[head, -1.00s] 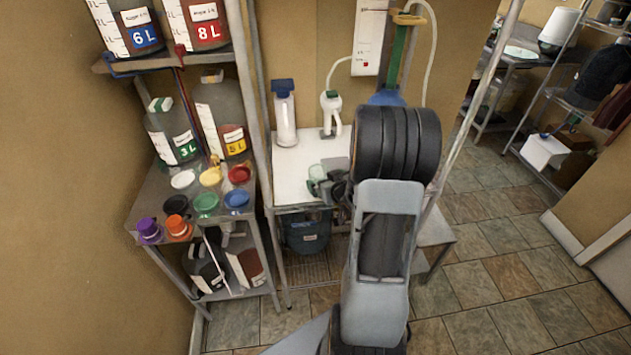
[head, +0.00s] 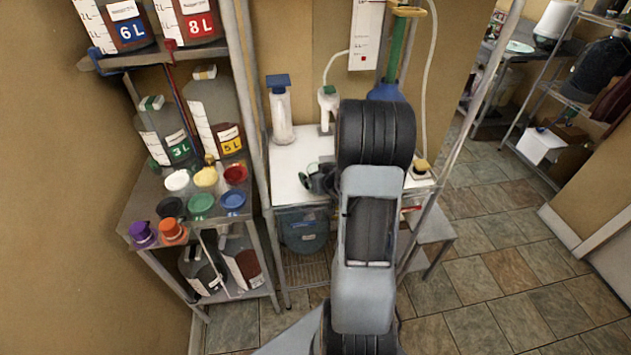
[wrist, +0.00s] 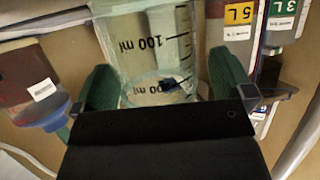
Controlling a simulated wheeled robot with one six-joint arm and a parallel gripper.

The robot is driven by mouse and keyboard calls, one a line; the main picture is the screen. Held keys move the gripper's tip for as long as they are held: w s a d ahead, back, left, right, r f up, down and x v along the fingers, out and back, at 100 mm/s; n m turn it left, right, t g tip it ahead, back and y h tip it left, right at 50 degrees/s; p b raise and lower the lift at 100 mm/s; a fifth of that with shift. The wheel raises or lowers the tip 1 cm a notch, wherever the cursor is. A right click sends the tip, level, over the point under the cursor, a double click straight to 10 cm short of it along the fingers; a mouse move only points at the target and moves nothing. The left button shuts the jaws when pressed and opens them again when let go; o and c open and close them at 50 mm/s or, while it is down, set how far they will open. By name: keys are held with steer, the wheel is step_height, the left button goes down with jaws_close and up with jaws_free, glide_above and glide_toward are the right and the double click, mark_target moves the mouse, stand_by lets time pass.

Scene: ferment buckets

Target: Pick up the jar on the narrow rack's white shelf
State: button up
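A clear jar (wrist: 150,55) with black "100 ml" marks fills the upper middle of the wrist view. My gripper (wrist: 160,85) has green fingers, one on each side of the jar. The fingers are apart, and a narrow gap shows between the jar and the right finger; contact on the left cannot be told. In the head view my gripper (head: 315,180) is low over the narrow rack's white shelf (head: 288,160). I cannot make out the jar there; my arm and gripper cover that part.
A blue-capped bottle (head: 281,110) and a white jug (head: 328,108) stand at the shelf's back. A yellow-topped item (head: 421,168) is right of my arm. The left rack holds large jugs (head: 165,135) and several coloured lids (head: 202,205). A slanted post (head: 465,140) stands at right.

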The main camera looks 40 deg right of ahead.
steer(key=shift+d, duration=0.2)
steer(key=shift+c, duration=1.4)
steer(key=c, duration=0.7)
